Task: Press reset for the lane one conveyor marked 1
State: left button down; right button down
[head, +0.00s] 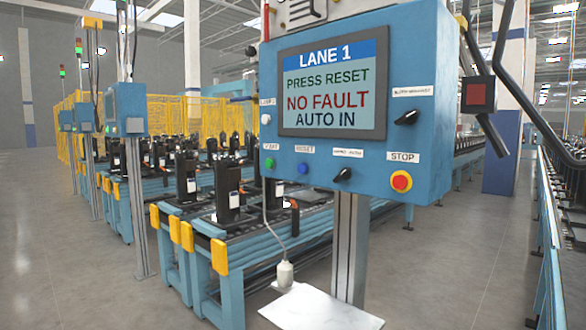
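The blue control panel (420,60) for lane one stands upright on a grey post, close in front of me. Its screen (331,89) reads LANE 1, PRESS RESET, NO FAULT, AUTO IN. A small blue button (303,168) sits under a label that appears to read RESET, below the screen. A green button (269,163) is to its left. A black selector knob (342,174) is to its right, and a red stop button on a yellow ring (401,181) is at the lower right. Neither of my grippers is in view.
Blue conveyors with yellow end caps (219,256) carry black upright units (227,188) behind the panel. A white plate (320,308) lies at the post's foot. More blue panels (126,108) stand at left. Dark bent tubes (488,120) are at right. Grey floor is open at left.

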aim_at(303, 167)
jog(key=i+j+z, duration=0.1)
jog(key=j, duration=0.25)
jog(key=i+j, duration=0.25)
jog(key=i+j+z, duration=0.15)
jog(key=j, duration=0.35)
jog(key=i+j, duration=0.2)
jog(key=j, duration=0.15)
jog(key=i+j+z, duration=0.15)
jog(key=j, duration=0.25)
jog(key=i+j, duration=0.15)
jog(key=j, duration=0.25)
jog(key=i+j+z, duration=0.15)
jog(key=j, duration=0.25)
